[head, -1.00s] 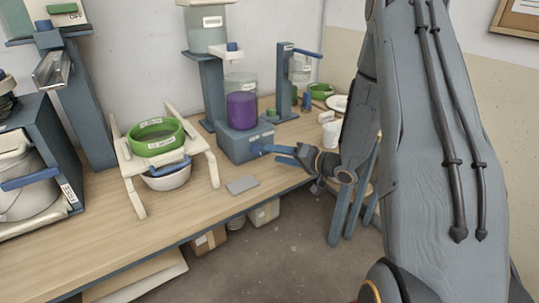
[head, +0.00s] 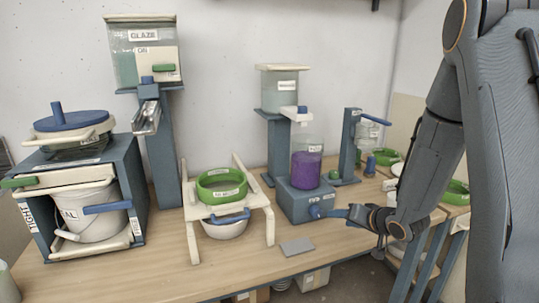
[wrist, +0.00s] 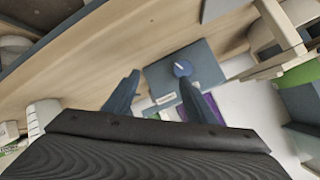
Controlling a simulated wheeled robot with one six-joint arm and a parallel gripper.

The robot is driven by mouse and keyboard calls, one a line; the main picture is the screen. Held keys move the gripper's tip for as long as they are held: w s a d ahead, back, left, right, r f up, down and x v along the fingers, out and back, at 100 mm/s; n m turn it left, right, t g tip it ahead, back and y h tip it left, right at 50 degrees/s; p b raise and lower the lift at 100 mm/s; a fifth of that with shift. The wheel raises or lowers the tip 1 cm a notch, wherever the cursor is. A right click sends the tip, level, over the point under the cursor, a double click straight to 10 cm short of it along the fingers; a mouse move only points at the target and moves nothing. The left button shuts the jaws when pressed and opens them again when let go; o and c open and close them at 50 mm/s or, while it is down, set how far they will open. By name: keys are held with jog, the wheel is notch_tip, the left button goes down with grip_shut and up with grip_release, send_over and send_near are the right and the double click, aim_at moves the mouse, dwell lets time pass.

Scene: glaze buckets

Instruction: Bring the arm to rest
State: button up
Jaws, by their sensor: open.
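My gripper (head: 336,212) is at the front of the blue base (head: 300,200) that carries the clear cup of purple liquid (head: 306,168). In the wrist view my gripper (wrist: 158,82) has its two blue fingers spread with nothing held between them. The right finger overlaps a round blue knob (wrist: 182,68) on the base's front. I cannot tell whether it touches the knob. My arm (head: 432,160) comes in from the right and hides part of the bench behind it.
A green sieve (head: 222,186) sits on a cream stand over a white bowl (head: 226,228). A blue cabinet with a pail (head: 92,215) and a glaze tank (head: 122,68) stand left. A grey plate (head: 297,246) lies near the front edge. The bench (head: 170,275) is clear at front left.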

jog(key=s+h, duration=0.1)
jog(key=s+r+g+h, duration=0.1)
jog(key=s+g, duration=0.1)
jog(key=s, duration=0.1)
jog(key=shift+s+d+r+n+h, duration=0.1)
jog(key=shift+d+r+n+h, duration=0.1)
jog(key=shift+r+n+h, duration=0.15)
jog(key=s+a+r+g, duration=0.1)
jog(key=s+a+g, duration=0.1)
jog(key=s, duration=0.6)
jog(key=s+a+r+n+g, duration=0.1)
jog(key=s+a+g, duration=0.2)
jog(key=s, duration=0.6)
jog(key=s+a+r+n+g+h, duration=0.1)
jog(key=s+a+g, duration=0.1)
jog(key=s, duration=0.6)
jog(key=shift+s+a+r+g, duration=0.2)
jog(key=shift+r+g, duration=0.1)
jog(key=shift+g, duration=0.4)
